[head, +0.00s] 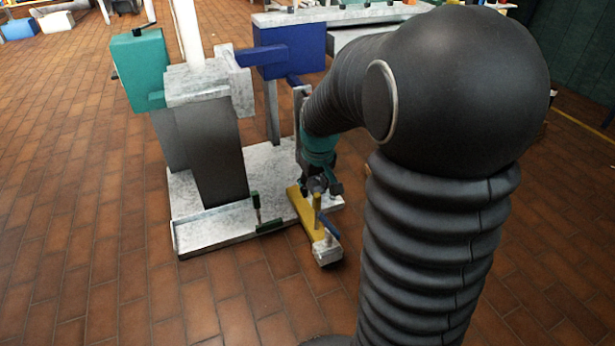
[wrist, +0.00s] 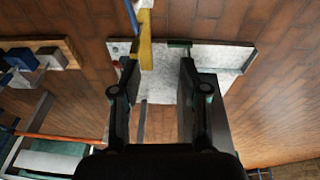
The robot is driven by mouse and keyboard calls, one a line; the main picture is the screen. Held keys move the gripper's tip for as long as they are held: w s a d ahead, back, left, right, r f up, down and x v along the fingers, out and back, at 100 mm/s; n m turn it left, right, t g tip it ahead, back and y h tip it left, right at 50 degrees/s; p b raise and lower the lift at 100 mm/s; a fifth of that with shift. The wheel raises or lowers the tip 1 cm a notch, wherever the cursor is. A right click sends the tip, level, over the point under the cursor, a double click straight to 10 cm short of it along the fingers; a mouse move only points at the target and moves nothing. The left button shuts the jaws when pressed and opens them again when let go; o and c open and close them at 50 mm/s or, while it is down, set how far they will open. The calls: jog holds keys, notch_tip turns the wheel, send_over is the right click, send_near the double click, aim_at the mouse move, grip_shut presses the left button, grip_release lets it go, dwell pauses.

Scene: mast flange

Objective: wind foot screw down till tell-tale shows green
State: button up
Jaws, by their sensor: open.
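A yellow bar (head: 305,208) runs out from the pale marbled base plate (head: 210,228) and ends in a grey block (head: 326,250). A thin upright rod (head: 317,210) and a blue piece (head: 330,229) stand by that end; this may be the foot screw, but I cannot be sure. No tell-tale colour can be made out. My gripper (head: 320,185) is above the bar's inner part, pointing down. In the wrist view my gripper (wrist: 157,72) is open, with nothing seen between its fingers; the yellow bar (wrist: 146,45) lies beyond the left finger.
The machine's dark column (head: 210,150), teal box (head: 140,70) and blue box (head: 288,50) rise behind. Brick floor is clear in front and left. A bench stands behind.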

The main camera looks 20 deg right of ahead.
jog(key=w+d+f+g+p, duration=0.1)
jog(key=w+d+f, duration=0.2)
jog(key=f, duration=0.2)
jog(key=w+d+f+p, duration=0.1)
jog(key=w+d+f, duration=0.15)
jog(key=f, duration=0.25)
jog(key=g+p, duration=0.1)
send_over(330, 223)
jog(key=shift+n, duration=0.3)
notch_tip(330, 223, down, 10)
jog(key=shift+f, duration=0.15)
jog(key=shift+f+b, duration=1.85)
jog(key=shift+f, duration=1.8)
jog(key=shift+c, duration=0.5)
grip_shut()
